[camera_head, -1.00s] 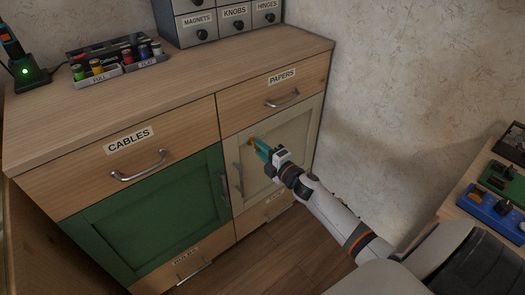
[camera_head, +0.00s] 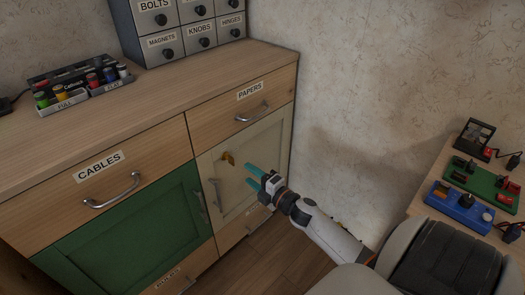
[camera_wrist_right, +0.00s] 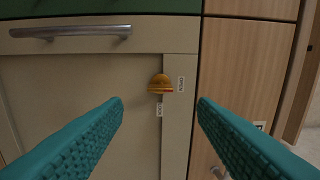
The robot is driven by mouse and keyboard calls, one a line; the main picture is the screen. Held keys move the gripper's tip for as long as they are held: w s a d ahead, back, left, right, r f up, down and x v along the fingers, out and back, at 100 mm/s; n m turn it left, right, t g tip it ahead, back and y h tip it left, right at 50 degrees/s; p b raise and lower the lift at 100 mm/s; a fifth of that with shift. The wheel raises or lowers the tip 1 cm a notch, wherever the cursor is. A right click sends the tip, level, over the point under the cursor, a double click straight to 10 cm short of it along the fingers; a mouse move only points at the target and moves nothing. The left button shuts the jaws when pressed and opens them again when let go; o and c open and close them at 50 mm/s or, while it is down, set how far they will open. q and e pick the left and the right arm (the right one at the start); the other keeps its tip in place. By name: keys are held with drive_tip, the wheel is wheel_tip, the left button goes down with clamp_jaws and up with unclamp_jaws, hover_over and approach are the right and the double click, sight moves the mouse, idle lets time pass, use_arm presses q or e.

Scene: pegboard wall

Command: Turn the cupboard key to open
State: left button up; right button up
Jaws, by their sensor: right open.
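The cream cupboard door (camera_head: 243,195) under the PAPERS drawer is closed in its frame. A yellow-orange key (camera_head: 228,158) sits at the door's upper left, near the door's bar handle (camera_head: 215,195). My right gripper (camera_head: 250,175) is open and empty, to the right of the key and apart from it, its teal fingers pointing at the door. In the right wrist view the key (camera_wrist_right: 160,84) shows between and beyond the fingertips (camera_wrist_right: 160,105), with two small labels beside it. One seems to read OPEN; the other is too small to read. My left gripper is out of view.
A green door (camera_head: 125,235) with its own handle is left of the cream door. The PAPERS drawer (camera_head: 250,108) is above. A side bench with blue and green devices (camera_head: 458,205) stands at the right. The wall is close on the right.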

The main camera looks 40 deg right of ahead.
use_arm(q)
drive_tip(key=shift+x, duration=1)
use_arm(e)
drive_tip(key=shift+s+d, duration=0.15)
drive_tip(key=shift+s, duration=2.2)
drive_tip(key=shift+f, duration=0.1)
